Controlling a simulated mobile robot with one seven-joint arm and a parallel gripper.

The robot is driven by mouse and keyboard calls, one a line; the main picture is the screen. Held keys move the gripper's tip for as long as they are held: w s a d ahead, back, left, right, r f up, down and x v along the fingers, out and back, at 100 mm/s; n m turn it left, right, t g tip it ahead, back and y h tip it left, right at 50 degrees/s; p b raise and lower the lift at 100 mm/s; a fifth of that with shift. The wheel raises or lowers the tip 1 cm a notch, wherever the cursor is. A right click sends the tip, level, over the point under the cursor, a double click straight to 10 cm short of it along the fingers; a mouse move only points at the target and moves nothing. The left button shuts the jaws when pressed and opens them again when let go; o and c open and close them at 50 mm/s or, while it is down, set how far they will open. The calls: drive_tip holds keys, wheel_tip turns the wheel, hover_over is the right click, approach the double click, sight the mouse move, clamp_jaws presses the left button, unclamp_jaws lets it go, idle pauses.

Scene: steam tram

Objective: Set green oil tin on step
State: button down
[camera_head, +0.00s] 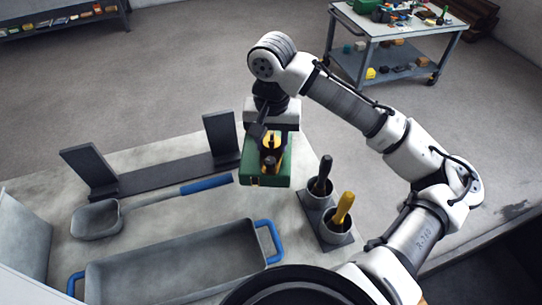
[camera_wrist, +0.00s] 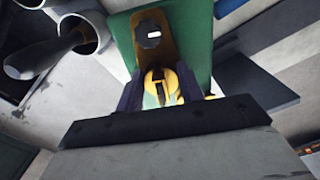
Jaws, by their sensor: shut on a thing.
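The green oil tin (camera_head: 264,179) has a yellow top piece with a dark cap. My gripper (camera_head: 270,150) is shut on the tin's yellow top piece and holds it near the right part of the work surface. In the wrist view the tin (camera_wrist: 199,42) fills the upper middle, and my gripper (camera_wrist: 160,90) has a dark finger on each side of the yellow piece. I cannot tell whether the tin's underside touches anything. The dark grey step (camera_head: 170,173), a low strip between two upright plates, lies left of the tin.
Two round holders with a black handle (camera_head: 322,172) and a yellow handle (camera_head: 343,208) stand right of the tin. A blue-handled scoop (camera_head: 98,219) lies in front of the step. A grey tray with blue handles (camera_head: 180,262) is nearer. A loaded cart (camera_head: 393,28) stands behind.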

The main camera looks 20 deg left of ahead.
drive_tip(key=shift+f, duration=3.35)
drive_tip(key=shift+f, duration=0.1)
drive_tip(key=c, duration=0.9)
unclamp_jaws()
